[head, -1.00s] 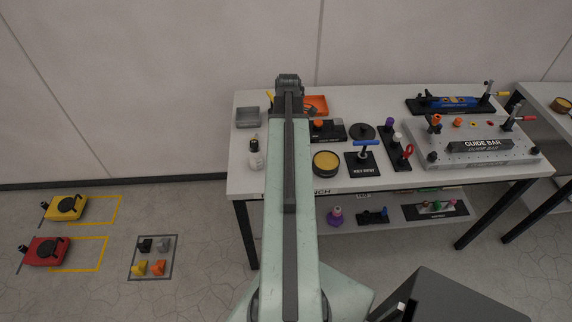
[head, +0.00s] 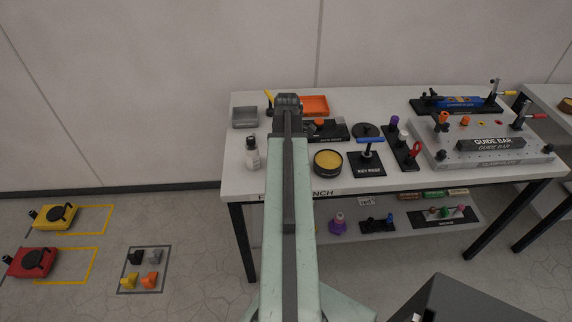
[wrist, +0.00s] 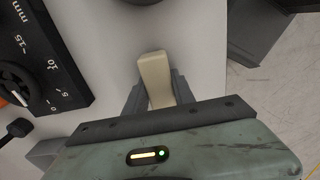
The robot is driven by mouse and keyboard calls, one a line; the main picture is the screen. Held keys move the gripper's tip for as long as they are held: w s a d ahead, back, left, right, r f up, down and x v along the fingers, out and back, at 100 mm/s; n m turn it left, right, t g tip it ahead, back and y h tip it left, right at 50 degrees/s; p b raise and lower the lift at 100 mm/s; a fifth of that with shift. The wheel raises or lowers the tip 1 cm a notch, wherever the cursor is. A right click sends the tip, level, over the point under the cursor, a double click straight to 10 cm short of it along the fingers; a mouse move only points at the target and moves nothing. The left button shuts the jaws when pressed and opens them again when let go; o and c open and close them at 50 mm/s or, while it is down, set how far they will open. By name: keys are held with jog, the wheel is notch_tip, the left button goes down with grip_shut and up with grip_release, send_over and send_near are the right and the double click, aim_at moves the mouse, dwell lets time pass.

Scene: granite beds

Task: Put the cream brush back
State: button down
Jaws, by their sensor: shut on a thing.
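The cream brush (wrist: 154,70) shows in the wrist view as a pale, plain block standing up between the jaws. My gripper (wrist: 158,92) is shut on it, one grey finger on each side. The white bench top lies behind it in the wrist view. In the head view my arm reaches over the left part of the bench (head: 225,170), and its own end hides the gripper and the brush.
A black block with an mm scale (wrist: 45,50) is close on the left in the wrist view. The bench holds a grey tray (head: 245,117), a white bottle (head: 252,155), a yellow-topped round tin (head: 328,162), an orange tray (head: 314,105) and a guide bar plate (head: 490,143).

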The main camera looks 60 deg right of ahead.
jog(key=shift+f, duration=0.2)
jog(key=c, duration=1.1)
grip_release()
jog(key=shift+r, duration=0.1)
jog(key=shift+o, duration=0.2)
notch_tip(320, 180, up, 12)
jog(key=p, duration=1.2)
jog(key=shift+r, duration=0.25)
jog(key=shift+f, duration=0.1)
